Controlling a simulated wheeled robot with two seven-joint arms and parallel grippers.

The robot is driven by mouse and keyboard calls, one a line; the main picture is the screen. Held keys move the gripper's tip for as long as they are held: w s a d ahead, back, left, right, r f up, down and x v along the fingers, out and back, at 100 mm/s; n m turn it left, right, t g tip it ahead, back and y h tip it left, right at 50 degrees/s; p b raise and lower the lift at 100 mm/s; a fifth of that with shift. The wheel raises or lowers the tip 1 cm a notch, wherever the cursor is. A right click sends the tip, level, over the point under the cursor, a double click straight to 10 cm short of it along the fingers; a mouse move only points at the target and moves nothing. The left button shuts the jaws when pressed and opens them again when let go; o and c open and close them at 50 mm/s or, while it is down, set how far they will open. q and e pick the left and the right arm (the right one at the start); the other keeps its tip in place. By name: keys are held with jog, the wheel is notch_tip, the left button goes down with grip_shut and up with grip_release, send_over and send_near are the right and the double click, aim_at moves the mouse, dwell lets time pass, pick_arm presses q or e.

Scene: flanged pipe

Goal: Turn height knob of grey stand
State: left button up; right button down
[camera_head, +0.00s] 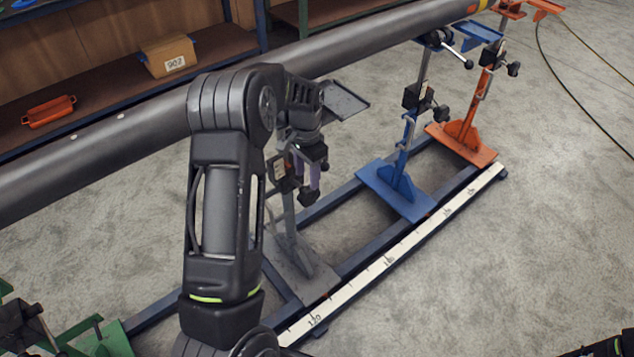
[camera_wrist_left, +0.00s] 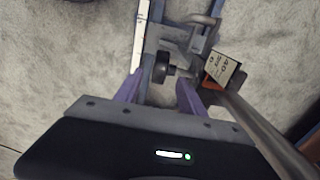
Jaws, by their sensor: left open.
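The grey stand (camera_head: 300,272) stands on the blue floor frame, partly hidden behind my left arm. Its post also shows in the left wrist view (camera_wrist_left: 262,125). The dark height knob (camera_wrist_left: 162,68) shows between the purple fingertips in the left wrist view; in the head view the knob (camera_head: 308,196) is at the fingers, partly covered. My left gripper (camera_head: 311,178) is open, with one finger on each side of the knob. I cannot tell whether either finger touches it. A label plate (camera_wrist_left: 222,68) is on the post beside the right finger.
A long grey pipe (camera_head: 375,38) runs diagonally above the stands. A blue stand (camera_head: 395,190) and an orange stand (camera_head: 462,140) are farther right, a green stand (camera_head: 105,340) lower left. A white scale (camera_head: 400,250) lines the frame.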

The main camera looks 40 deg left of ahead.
aim_at(309, 192)
pick_arm(q)
jog(key=shift+w, duration=0.25)
jog(key=shift+f, duration=3.9)
grip_shut()
